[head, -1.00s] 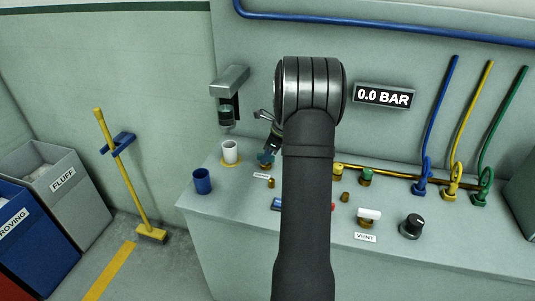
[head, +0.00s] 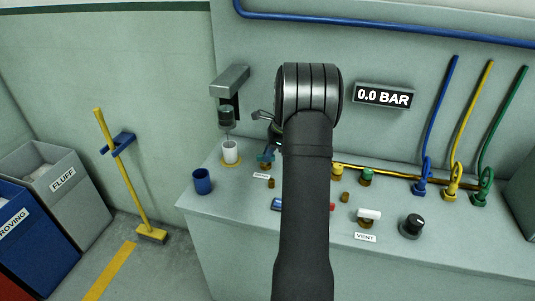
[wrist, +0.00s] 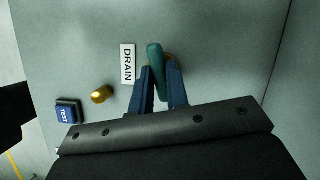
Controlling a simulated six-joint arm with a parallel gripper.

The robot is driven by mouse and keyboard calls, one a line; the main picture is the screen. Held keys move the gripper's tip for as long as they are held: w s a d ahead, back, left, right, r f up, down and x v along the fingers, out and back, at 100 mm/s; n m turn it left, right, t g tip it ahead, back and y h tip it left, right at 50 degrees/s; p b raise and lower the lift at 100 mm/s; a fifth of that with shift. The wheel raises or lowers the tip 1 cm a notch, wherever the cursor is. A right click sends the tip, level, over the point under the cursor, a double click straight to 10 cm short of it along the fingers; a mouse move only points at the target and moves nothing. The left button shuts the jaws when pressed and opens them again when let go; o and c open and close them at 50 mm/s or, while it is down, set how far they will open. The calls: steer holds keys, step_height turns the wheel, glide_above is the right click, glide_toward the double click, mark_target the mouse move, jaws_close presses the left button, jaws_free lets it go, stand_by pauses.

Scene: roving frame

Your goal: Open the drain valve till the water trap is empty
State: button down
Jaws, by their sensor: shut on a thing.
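The drain valve's teal handle (wrist: 155,68) stands beside the DRAIN label (wrist: 128,64) in the wrist view. My gripper (wrist: 160,85) is shut on this handle, one dark blue finger on each side. In the head view the handle (head: 265,157) shows small, left of my arm, which hides part of the gripper. The water trap (head: 227,116) hangs under a grey wall bracket, with dark contents in its bowl. A thin stream appears to run from it into the white cup (head: 230,153) below. The exact water level is too small to read.
A blue cup (head: 202,182) stands left on the bench. A brass peg (wrist: 102,94) and blue TEST button (wrist: 68,111) lie left of the valve. The gauge (head: 384,95) reads 0.0 BAR.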

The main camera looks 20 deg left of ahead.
steer(key=n+g, duration=0.1)
steer(key=n, duration=0.2)
steer(key=shift+w+a+n+h, duration=0.1)
steer(key=shift+n+h, duration=0.2)
steer(key=shift+n, duration=0.1)
steer(key=n+g+h, duration=0.1)
steer(key=n, duration=0.2)
steer(key=shift+w+n, duration=0.1)
steer(key=shift+n, duration=0.2)
steer(key=n+h, duration=0.1)
steer(key=n, duration=0.2)
steer(key=shift+a+n+g, duration=0.15)
steer(key=shift+n+g, duration=0.15)
steer(key=shift+g, duration=0.1)
steer(key=shift+n+h, duration=0.8)
steer(key=shift+n, duration=1.1)
steer(key=c, duration=1.4)
jaws_free()
steer(key=shift+r, duration=0.1)
steer(key=v, duration=0.7)
steer(key=shift+w+a, duration=0.15)
steer(key=shift+w, duration=0.05)
